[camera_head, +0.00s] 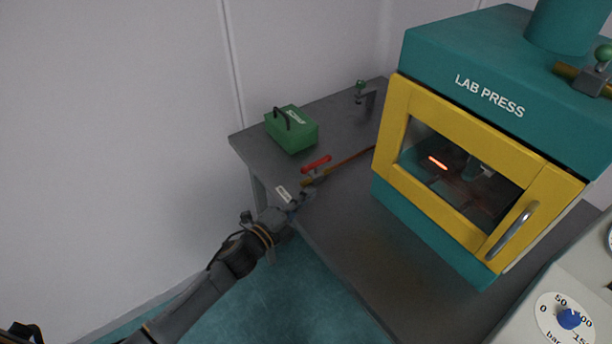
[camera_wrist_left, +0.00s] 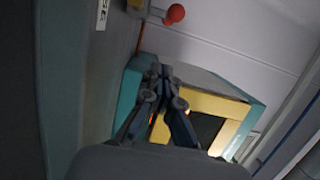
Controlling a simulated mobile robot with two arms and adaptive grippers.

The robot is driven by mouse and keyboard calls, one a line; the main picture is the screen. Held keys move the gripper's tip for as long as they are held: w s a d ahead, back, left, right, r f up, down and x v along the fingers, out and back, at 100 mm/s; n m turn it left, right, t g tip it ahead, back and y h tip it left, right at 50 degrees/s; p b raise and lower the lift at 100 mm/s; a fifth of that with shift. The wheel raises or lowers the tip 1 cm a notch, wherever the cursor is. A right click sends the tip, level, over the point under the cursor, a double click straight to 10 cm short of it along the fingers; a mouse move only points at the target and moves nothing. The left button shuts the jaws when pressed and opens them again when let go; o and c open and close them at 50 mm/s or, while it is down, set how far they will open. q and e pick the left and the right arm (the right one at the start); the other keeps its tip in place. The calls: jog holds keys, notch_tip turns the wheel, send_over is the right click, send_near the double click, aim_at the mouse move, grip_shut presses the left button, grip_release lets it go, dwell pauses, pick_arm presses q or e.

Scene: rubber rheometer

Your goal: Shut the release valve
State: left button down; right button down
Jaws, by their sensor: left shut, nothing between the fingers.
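The release valve with its red lever handle (camera_head: 316,164) sits on a copper-brown pipe at the near left edge of the grey table. The lever lies roughly along the table plane. My left gripper (camera_head: 297,205) is shut and empty, just below and in front of the valve, apart from the red lever as far as I can see. In the left wrist view the red end of the lever (camera_wrist_left: 174,14) is beyond and above the closed fingertips (camera_wrist_left: 162,74). My right gripper is not in view.
A green toolbox (camera_head: 292,130) stands behind the valve. The teal and yellow lab press (camera_head: 430,175) stands to the right, glowing inside. A white label (camera_head: 282,193) hangs by the table edge. The table's front part is clear.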

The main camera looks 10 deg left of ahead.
aim_at(316, 167)
pick_arm(q)
jog(key=x, duration=0.4)
jog(key=shift+r, duration=0.15)
jog(key=shift+w+a+p, duration=0.6)
jog(key=shift+w+a, duration=0.2)
jog(key=shift+a, duration=0.1)
jog(key=shift+w+a, duration=0.4)
jog(key=shift+a, duration=0.25)
